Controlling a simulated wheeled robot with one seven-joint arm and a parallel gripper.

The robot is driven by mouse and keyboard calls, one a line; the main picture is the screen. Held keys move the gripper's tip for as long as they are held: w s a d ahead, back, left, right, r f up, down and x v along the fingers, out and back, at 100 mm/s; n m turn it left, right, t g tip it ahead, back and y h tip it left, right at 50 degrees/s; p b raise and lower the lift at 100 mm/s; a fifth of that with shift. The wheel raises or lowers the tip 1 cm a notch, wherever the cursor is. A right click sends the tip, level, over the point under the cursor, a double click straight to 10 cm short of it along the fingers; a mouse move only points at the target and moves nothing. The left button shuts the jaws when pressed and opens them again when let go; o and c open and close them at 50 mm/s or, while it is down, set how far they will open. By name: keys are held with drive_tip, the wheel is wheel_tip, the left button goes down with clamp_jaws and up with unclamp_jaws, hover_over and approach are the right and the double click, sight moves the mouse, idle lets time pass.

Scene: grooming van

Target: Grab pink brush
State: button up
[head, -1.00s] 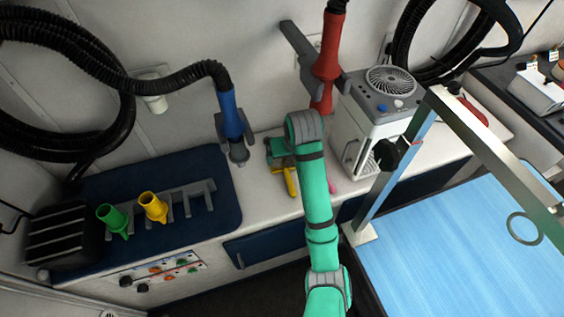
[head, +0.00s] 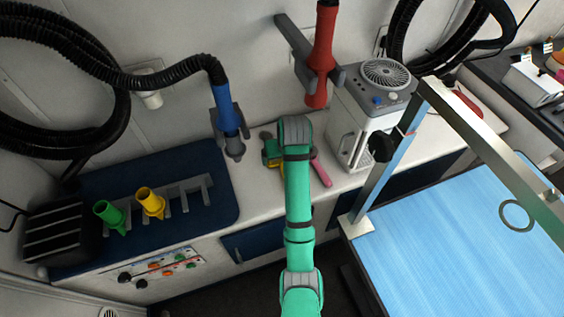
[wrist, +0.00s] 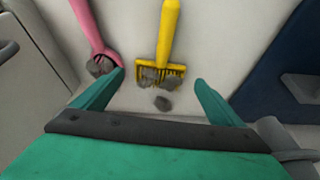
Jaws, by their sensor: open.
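The pink brush (head: 320,170) lies on the white counter, just right of my arm in the head view. In the wrist view its pink handle (wrist: 88,25) is at the upper left, with a grey clump at its head, just outside my left finger. My gripper (wrist: 158,78) is open and empty. A yellow rake-like brush (wrist: 168,35) lies ahead, between the fingers' lines, with grey clumps at its teeth. In the head view my arm hides most of the yellow brush and part of my gripper (head: 270,150).
A white fan-topped machine (head: 372,110) stands right of the pink brush. A blue dryer nozzle (head: 228,115) and a red one (head: 321,60) hang behind. A blue mat (head: 225,205) is left, a metal-framed blue table (head: 460,250) right.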

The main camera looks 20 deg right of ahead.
drive_tip(key=shift+x, duration=2.6)
drive_tip(key=c, duration=0.8)
drive_tip(key=shift+c, duration=0.2)
drive_tip(key=shift+r, duration=0.1)
drive_tip(key=shift+w+r, duration=0.1)
drive_tip(key=shift+r, duration=0.35)
wheel_tip(320, 180, up, 2)
drive_tip(key=shift+r, duration=0.1)
drive_tip(key=s+r, duration=0.3)
drive_tip(key=r, duration=0.1)
drive_tip(key=shift+s+a, duration=0.25)
drive_tip(key=shift+a, duration=0.1)
drive_tip(key=s+a+r, duration=0.2)
drive_tip(key=s+r, duration=0.3)
drive_tip(key=s, duration=0.5)
drive_tip(key=shift+s+r, duration=0.15)
drive_tip(key=shift+r, duration=0.2)
